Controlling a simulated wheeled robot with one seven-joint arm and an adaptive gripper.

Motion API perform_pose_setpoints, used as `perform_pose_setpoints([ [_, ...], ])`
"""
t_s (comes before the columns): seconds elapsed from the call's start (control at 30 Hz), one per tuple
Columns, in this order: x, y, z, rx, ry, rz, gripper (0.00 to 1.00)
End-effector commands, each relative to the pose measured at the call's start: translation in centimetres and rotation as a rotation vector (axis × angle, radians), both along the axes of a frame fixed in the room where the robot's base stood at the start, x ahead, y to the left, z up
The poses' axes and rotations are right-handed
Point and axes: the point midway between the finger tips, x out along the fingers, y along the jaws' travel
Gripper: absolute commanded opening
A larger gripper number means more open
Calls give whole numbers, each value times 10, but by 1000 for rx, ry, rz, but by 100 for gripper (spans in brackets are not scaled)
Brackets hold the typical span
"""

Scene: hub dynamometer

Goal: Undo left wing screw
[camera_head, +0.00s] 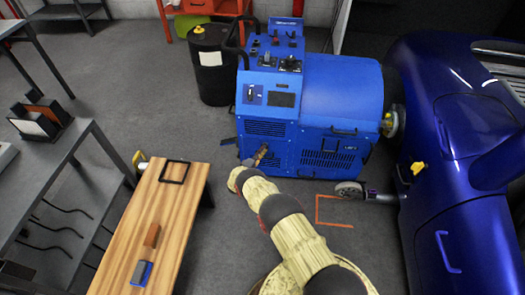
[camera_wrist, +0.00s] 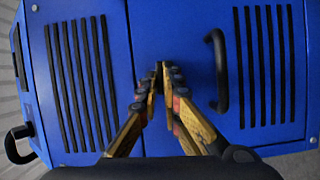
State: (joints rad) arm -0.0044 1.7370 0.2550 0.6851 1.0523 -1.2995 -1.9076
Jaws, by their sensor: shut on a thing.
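The blue dynamometer cabinet (camera_head: 315,100) stands on the floor ahead, with vented panels and dark handles. My gripper (camera_head: 262,155) reaches its low front face, toward the left part. In the wrist view my gripper (camera_wrist: 161,88) has its two yellow-brown fingers closed together at the tips, close to the blue panel (camera_wrist: 175,30) beside a vertical seam. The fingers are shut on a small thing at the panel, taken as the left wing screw. The screw is almost wholly hidden by the fingertips, so its turn and seating cannot be seen.
A black handle (camera_wrist: 217,70) stands out just right of my fingers. A blue car (camera_head: 450,150) stands at the right, a wooden bench (camera_head: 135,225) at the left. A black drum (camera_head: 213,70) is behind left. Grey floor is open between the bench and the cabinet.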

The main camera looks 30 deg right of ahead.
Motion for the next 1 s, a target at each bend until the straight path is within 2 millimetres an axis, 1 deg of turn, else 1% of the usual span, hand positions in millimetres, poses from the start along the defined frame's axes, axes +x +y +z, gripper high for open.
perform_pose_setpoints([
  [0.1,0,1,-2,-32,25,3,0],
  [0.3,1,1,-1,-63,45,4,0],
  [0.73,1,1,-1,-69,49,5,0],
  [0.77,1,1,-1,-69,49,5,8],
  [1.0,1,1,-1,-69,48,3,22],
])
